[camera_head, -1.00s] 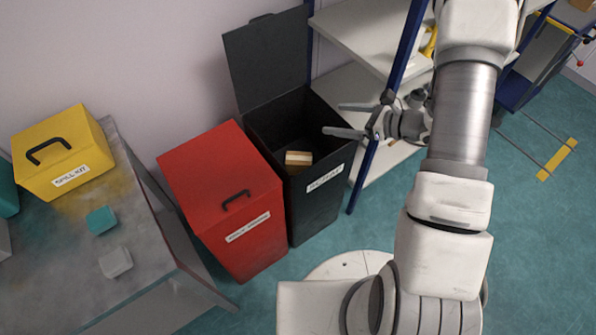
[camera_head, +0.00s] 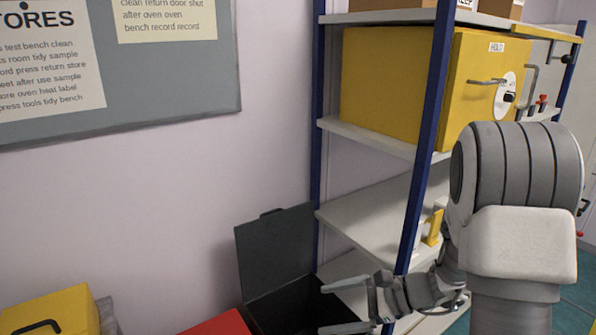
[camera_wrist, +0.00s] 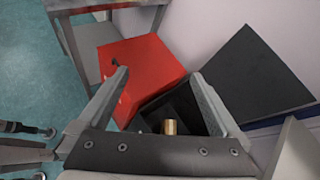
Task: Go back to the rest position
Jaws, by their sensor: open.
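My gripper (camera_head: 324,309) is open with nothing between its fingers. In the head view it is at the lower middle, in front of the blue-legged shelf and at the right of the black bin (camera_head: 262,318). The bin's dark lid (camera_head: 275,252) stands open. In the wrist view my spread fingers (camera_wrist: 160,76) frame the red bin (camera_wrist: 145,70) and the black bin beyond them. A small tan piece (camera_wrist: 170,127) shows low between the fingers, inside the black bin's opening.
The shelf's blue post (camera_head: 425,140) stands close behind my gripper. A yellow cabinet (camera_head: 400,88) sits on an upper shelf board. A yellow box (camera_head: 60,312) and the red bin's top (camera_head: 218,326) show at the lower left.

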